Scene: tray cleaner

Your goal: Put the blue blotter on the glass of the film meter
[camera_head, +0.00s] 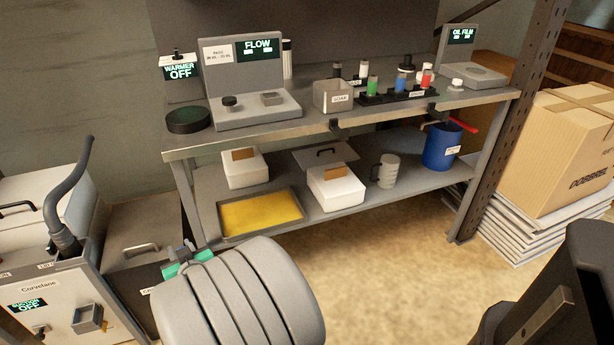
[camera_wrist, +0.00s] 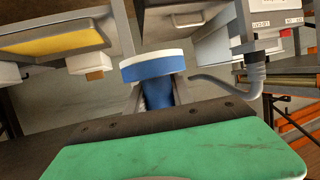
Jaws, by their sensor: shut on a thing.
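My gripper (camera_wrist: 158,96) is shut on a blue piece with a wide white-and-blue round end (camera_wrist: 153,66), which looks like the blue blotter. In the head view my gripper is mostly hidden behind my grey arm, at the lower left, and the held piece does not show. The film meter (camera_head: 460,60), with an OIL FILM display, stands at the bench's back right. Its round plate (camera_head: 484,73), which looks like the glass, appears bare. My gripper is far to the left of it and lower.
A black rack (camera_head: 398,97) with green, blue and red pieces and a grey SOAK box (camera_head: 333,96) stand on the bench (camera_head: 300,128). The FLOW instrument (camera_head: 256,90) is at left. The lower shelf holds a yellow tray (camera_head: 225,236), white boxes and a blue bucket (camera_head: 440,147).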

